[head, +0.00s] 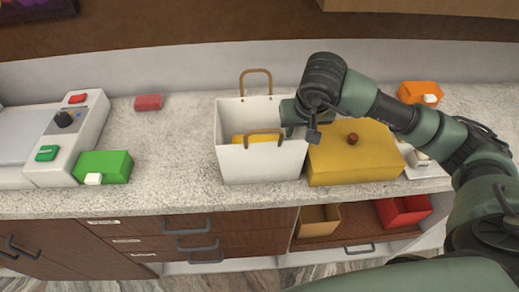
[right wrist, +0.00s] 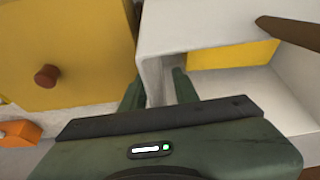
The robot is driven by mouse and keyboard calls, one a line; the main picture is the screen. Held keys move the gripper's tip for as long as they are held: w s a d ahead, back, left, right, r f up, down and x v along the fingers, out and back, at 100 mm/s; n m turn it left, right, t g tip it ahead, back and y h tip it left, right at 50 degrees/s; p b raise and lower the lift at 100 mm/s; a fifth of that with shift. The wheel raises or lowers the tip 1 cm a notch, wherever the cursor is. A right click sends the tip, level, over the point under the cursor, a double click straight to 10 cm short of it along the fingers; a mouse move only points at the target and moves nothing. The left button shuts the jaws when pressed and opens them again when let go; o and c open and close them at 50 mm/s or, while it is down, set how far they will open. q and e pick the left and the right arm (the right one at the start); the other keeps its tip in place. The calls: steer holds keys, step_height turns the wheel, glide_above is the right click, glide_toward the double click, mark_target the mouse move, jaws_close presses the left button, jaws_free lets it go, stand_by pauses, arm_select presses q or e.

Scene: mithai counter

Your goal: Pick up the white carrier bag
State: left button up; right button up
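The white carrier bag (head: 262,165) stands upright and open-topped on the counter, with two brown loop handles. Its white wall (right wrist: 185,30) also shows in the right wrist view, with one handle (right wrist: 290,33) at the upper right. A yellow thing (right wrist: 232,55) lies inside the bag. My right gripper (head: 290,112) is at the bag's right rim. In the right wrist view its fingers (right wrist: 157,90) stand apart, one outside the bag and one inside, with the right wall between them. Whether either finger touches the wall is hard to see. My left gripper is not in view.
A yellow box (head: 350,160) with a brown knob stands close to the bag's right. Green (head: 104,166), red (head: 149,102) and orange (head: 418,93) boxes and a scale (head: 70,135) are also on the counter.

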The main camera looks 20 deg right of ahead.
jaws_close()
steer(key=shift+s, duration=0.1)
steer(key=shift+f, duration=0.1)
stand_by(1.3)
